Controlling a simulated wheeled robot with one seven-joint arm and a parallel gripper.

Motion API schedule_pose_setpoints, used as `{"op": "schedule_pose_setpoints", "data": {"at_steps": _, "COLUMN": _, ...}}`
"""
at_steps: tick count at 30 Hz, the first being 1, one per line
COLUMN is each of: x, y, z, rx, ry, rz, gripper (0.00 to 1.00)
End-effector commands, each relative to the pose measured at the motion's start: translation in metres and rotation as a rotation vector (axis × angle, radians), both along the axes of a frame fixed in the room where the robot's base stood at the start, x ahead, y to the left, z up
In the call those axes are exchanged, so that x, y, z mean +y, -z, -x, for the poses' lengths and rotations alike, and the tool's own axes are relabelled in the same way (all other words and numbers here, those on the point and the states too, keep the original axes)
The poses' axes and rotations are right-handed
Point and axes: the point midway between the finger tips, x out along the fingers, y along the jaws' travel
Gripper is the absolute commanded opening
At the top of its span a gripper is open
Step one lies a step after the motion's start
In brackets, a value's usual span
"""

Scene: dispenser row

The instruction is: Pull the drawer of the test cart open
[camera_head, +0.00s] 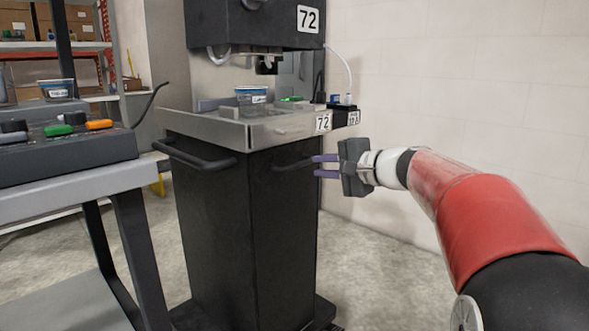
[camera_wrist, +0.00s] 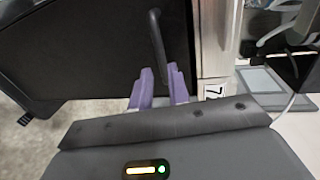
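The test cart (camera_head: 215,230) is a tall dark cabinet with a steel top, marked 72. A dark bar handle (camera_head: 290,166) sits high on its right-hand face, just below the steel top. That face looks flush, with no drawer gap visible. My gripper (camera_head: 316,166), with two purple fingers, reaches this handle from the right. The fingers are apart, one above and one below the handle's near end. In the wrist view, the handle (camera_wrist: 157,35) runs down to between the fingertips (camera_wrist: 160,72). Contact with the handle cannot be made out.
Another bar handle (camera_head: 195,157) sticks out of the cart's left face. A grey side table (camera_head: 80,185) with a control box (camera_head: 60,150) stands at left. A cup (camera_head: 251,95) sits on the cart under the dispenser head (camera_head: 250,22). A pale wall (camera_head: 450,80) lies behind my arm.

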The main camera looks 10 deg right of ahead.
Motion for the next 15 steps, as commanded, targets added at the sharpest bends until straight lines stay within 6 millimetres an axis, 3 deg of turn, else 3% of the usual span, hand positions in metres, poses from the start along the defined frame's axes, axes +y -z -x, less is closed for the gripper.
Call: {"op": "schedule_pose_setpoints", "data": {"at_steps": 15, "x": 0.04, "y": 0.012, "z": -0.055, "rx": 0.0, "ry": -0.002, "rz": -0.003, "gripper": 0.18}}
